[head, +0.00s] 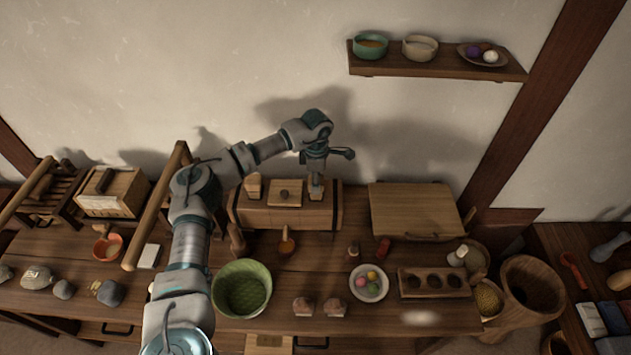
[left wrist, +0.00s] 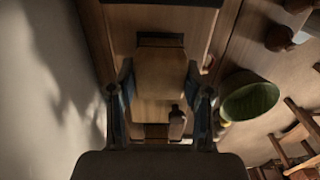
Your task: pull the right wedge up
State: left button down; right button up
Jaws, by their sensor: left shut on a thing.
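A wooden box-like press (head: 285,217) stands at the back of the table against the wall. A left wedge (head: 253,186) stands upright at its left end, and a lid block with a knob (head: 285,194) sits between the ends. The right wedge (head: 316,192) is at its right end. My left gripper (head: 316,176) reaches down on the right wedge from above and is shut on it. In the left wrist view my left gripper (left wrist: 160,75) has a finger on each side of the pale wooden wedge (left wrist: 160,88). The wedge's lower part is hidden. My right gripper is not in view.
A wooden board (head: 415,210) lies right of the press. A green bowl (head: 242,288), a plate of coloured balls (head: 369,283) and a block with holes (head: 434,283) stand in front. A shelf (head: 440,68) hangs on the wall, upper right.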

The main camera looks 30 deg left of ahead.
pick_arm(q)
jog(key=shift+w+a+r, duration=0.1)
jog(key=shift+w+r, duration=0.1)
jog(key=shift+r, duration=0.15)
jog(key=c, duration=0.7)
grip_release()
jog(key=shift+o, duration=1.1)
jog(key=shift+s+f, duration=0.1)
notch_tip(320, 180, up, 12)
jog(key=shift+f, duration=0.1)
